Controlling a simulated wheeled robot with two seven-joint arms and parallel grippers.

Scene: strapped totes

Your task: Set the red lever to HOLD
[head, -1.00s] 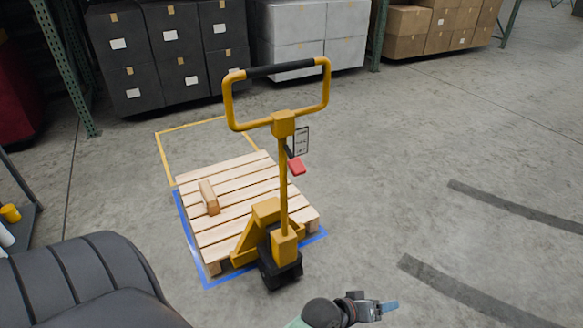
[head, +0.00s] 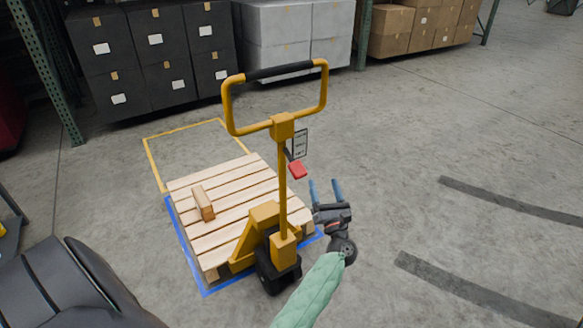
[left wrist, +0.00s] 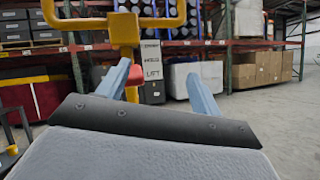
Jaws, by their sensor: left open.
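The red lever (head: 298,170) sticks out to the right of the yellow pallet jack's post (head: 283,190), below the looped handle (head: 276,70). A small label plate (head: 300,144) stands just above it. In the left wrist view, the plate (left wrist: 152,62) has several lines, the lowest reading LIFT. The red lever (left wrist: 107,72) is partly hidden there behind the left finger. My left gripper (head: 325,182) is open and empty, its blue fingers pointing away from me, right of the lever and apart from it in the head view. Which mark the lever stands at is not clear. My right gripper is out of view.
The jack stands at a wooden pallet (head: 225,185) with a wood block (head: 203,203) on it. Blue tape (head: 185,250) edges the pallet. Dark totes (head: 150,60), grey totes (head: 290,35) and cartons (head: 420,25) line the back. The floor to the right is clear.

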